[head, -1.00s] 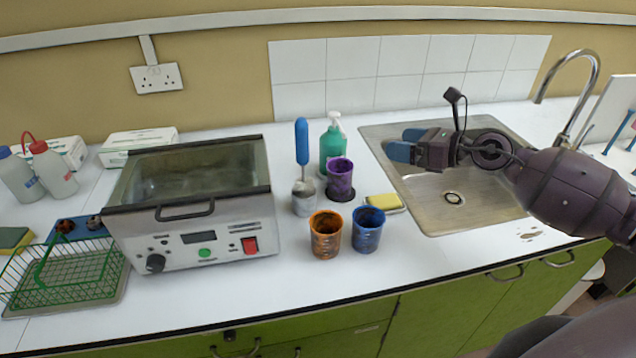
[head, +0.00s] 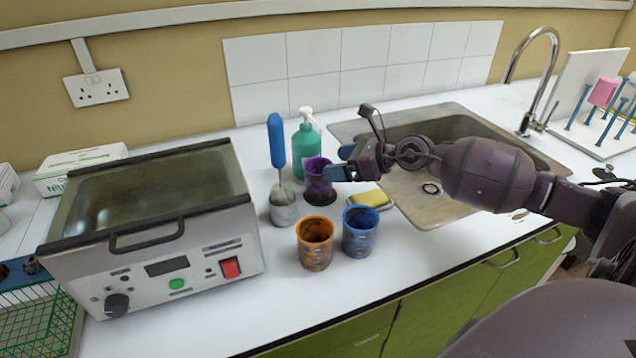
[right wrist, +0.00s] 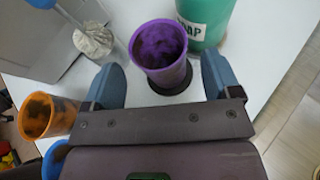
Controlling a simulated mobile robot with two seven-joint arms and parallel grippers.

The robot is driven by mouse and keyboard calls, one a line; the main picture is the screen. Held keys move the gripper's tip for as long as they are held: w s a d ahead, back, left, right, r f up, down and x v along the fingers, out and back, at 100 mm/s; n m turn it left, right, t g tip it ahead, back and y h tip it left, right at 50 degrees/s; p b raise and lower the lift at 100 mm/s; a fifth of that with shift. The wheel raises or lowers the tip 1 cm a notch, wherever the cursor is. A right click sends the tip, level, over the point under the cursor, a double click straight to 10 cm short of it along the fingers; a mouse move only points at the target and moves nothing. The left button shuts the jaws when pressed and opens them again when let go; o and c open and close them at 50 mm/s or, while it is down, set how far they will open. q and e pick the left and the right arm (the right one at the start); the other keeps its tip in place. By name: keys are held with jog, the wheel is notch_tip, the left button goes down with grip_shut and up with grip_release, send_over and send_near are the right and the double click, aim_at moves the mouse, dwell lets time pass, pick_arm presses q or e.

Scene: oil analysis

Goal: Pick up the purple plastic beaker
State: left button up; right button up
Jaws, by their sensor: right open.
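The purple plastic beaker (head: 318,181) stands upright on the white counter, on a dark round base, in front of the green soap bottle. It has dark stains inside. My right gripper (head: 342,165) is at its right side in the head view, and its blue fingertips partly overlap the beaker's edge there. In the right wrist view the beaker (right wrist: 160,55) is between the two spread blue fingers of the gripper (right wrist: 165,85), with a gap on each side. The right gripper is open and holds nothing. My left gripper is not in view.
An orange beaker (head: 315,243) and a blue beaker (head: 360,232) stand in front. A blue-handled brush (head: 276,140) in a grey holder and the soap bottle (head: 307,140) stand close by. A yellow sponge (head: 371,198), the sink (head: 455,195) and a metal bath (head: 150,240) flank them.

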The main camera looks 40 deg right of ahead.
aim_at(319, 180)
jog(key=x, duration=0.4)
jog(key=shift+a+f+b, duration=0.15)
jog(key=shift+f+b, duration=0.15)
jog(key=shift+f, duration=0.15)
jog(key=shift+w+a+f, duration=0.15)
jog(key=shift+w+a, duration=0.1)
jog(key=shift+w, duration=0.1)
jog(key=shift+c, duration=0.2)
jog(key=c, duration=0.7)
